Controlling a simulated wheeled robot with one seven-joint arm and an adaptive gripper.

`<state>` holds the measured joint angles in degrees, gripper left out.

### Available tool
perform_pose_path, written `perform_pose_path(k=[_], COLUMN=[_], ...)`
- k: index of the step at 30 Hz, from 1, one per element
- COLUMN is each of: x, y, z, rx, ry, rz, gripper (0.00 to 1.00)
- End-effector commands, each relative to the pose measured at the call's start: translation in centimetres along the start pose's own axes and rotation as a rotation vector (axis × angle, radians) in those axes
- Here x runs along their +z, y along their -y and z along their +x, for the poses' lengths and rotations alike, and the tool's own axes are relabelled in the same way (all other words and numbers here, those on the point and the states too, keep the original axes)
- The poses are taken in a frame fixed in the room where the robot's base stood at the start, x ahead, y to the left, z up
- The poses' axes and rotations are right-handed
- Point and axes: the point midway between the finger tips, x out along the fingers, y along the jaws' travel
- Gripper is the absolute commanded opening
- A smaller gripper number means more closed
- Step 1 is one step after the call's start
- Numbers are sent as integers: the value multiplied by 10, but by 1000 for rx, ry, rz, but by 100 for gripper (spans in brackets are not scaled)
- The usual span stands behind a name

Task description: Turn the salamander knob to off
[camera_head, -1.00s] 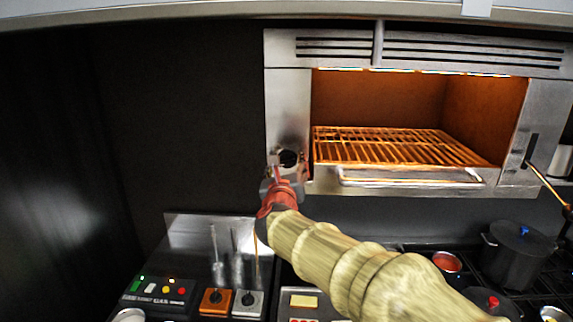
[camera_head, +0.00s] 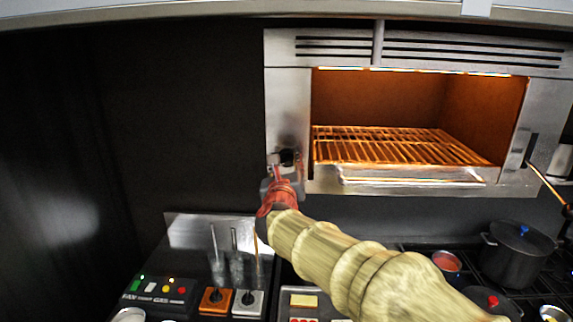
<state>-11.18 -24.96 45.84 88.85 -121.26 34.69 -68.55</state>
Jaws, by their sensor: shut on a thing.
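The salamander (camera_head: 290,105) is a steel grill box on the dark wall, with a glowing orange inside. Its black knob (camera_head: 287,156) sits low on the left front panel, partly hidden by my gripper. My gripper (camera_head: 280,168) reaches up to the knob from below and is shut on it. The red wrist and tan arm run from there to the bottom right. The knob's pointer and the panel marks are too small to read.
A wire rack (camera_head: 400,146) and a front handle (camera_head: 410,176) are right of the knob. Below are a control box (camera_head: 160,290), an orange switch block (camera_head: 215,301), a grey one (camera_head: 248,303) and a black pot (camera_head: 518,250) on the stove. The wall on the left is clear.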

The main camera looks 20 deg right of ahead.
Motion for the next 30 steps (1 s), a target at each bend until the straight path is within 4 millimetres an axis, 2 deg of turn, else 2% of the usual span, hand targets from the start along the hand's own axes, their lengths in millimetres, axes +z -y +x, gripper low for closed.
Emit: perform_pose_path(k=[8,14,30], x=[-1,-4,-7], y=[-1,-1,-2], z=[0,0,1], rx=[0,-1,-1], ry=[1,2,1], rz=[24,114,595], gripper=[11,11,11])
